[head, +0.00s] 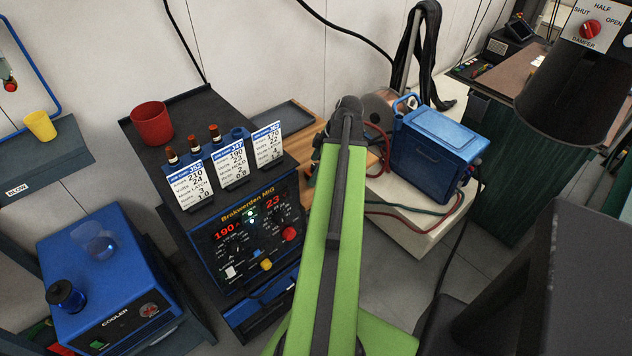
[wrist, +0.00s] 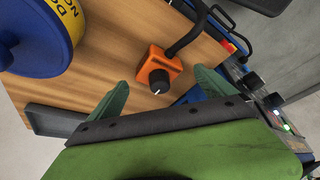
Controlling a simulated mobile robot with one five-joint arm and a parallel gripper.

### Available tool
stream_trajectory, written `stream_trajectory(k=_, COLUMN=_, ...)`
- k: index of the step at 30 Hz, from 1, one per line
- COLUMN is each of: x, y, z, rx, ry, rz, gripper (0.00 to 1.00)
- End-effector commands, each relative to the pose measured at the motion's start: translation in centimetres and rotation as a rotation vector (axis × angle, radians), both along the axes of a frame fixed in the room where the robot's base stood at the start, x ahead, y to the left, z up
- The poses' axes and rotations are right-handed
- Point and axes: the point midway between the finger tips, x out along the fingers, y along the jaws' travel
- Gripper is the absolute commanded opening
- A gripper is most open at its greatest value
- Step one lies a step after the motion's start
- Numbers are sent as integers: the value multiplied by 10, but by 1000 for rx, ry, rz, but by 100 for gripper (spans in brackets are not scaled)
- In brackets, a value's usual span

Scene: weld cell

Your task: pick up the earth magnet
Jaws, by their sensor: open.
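The earth magnet (wrist: 160,70) is an orange block with a black knob on top and a thick dark cable running off its upper right. It sits on a wooden surface (wrist: 110,85) in the middle of the wrist view. My gripper (wrist: 160,78) is open, its two green fingers spread to the left and right of the magnet's near side, with nothing held between them. I cannot tell how far above the wood the fingertips are. In the head view my green arm hides the magnet and the gripper.
A blue round container with a yellow label (wrist: 68,18) stands left of the magnet. A dark tray (wrist: 55,121) lies on the wood at lower left. In the head view, the welder (head: 250,240) stands left of my arm and a blue case (head: 433,150) right of it.

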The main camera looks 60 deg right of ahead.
Motion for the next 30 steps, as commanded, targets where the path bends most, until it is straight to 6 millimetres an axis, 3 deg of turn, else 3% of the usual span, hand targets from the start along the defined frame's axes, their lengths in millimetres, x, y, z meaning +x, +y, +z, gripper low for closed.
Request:
stream_trajectory(k=6, x=1, y=0, z=-1, rx=0, ry=0, rz=-1, gripper=94)
stream_trajectory(k=27, x=0, y=0, z=-1, rx=1, ry=1, rz=-1, gripper=3)
stream_trajectory(k=30, x=0, y=0, z=-1, rx=2, ry=0, rz=-1, gripper=0)
